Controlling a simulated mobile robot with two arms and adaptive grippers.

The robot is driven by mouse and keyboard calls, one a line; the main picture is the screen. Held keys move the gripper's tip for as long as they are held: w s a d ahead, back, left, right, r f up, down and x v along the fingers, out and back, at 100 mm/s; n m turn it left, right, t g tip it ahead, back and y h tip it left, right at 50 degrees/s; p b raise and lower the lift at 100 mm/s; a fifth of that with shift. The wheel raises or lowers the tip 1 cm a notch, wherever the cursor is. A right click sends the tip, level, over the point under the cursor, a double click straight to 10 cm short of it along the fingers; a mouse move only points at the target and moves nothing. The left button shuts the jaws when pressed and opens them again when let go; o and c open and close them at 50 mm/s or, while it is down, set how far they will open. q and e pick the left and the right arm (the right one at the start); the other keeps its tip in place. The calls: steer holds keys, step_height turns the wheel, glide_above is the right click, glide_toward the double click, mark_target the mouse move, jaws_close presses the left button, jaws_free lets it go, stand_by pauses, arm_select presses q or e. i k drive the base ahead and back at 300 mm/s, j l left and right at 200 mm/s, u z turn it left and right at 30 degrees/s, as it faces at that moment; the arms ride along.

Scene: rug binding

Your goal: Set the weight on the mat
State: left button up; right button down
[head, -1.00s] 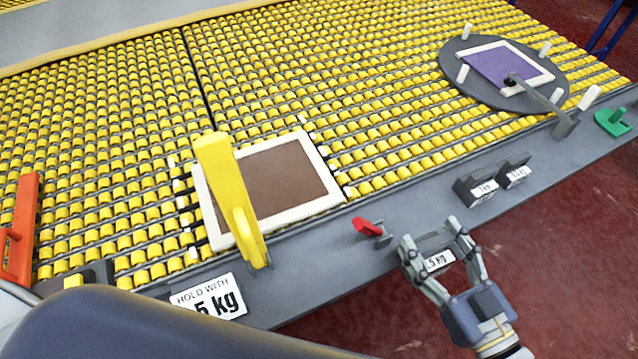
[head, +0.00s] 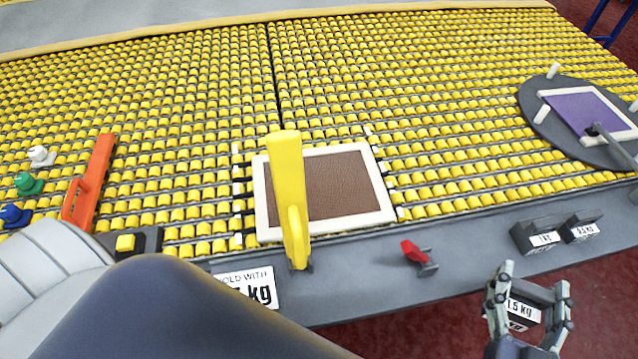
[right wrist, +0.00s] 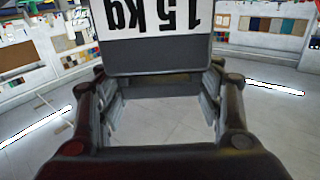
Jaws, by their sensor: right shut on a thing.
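My right gripper (head: 528,300) is shut on a dark weight with a white 1.5 kg label (head: 521,312). It holds the weight up in front of the table's front edge, at the lower right of the head view. In the right wrist view the weight (right wrist: 155,55) sits between the fingers, its label upside down. The brown mat (head: 335,187) with a white border (head: 385,200) lies on the yellow rollers at the middle. A yellow lever arm (head: 289,185) stands over its left part and hides some of it. My left gripper is not in view.
A red clip (head: 413,250) sits on the grey front rail, right of the mat. Two labelled weights (head: 540,236) (head: 582,229) stand farther right. A purple mat (head: 583,115) lies on a grey disc. An orange handle (head: 92,180) and a yellow button (head: 126,243) are at left.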

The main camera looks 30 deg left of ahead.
mark_target(348, 181)
steer(key=i+l+u, duration=0.1)
steer(key=u, duration=0.3)
steer(key=i+l+u, duration=0.1)
steer(key=l+u, duration=0.2)
steer(key=u, duration=0.15)
steer(key=l+u, duration=0.2)
steer(key=u, duration=0.2)
steer(key=l+u, duration=0.55)
steer(key=u, duration=0.3)
steer(key=l+u, duration=0.25)
steer(key=u, duration=0.15)
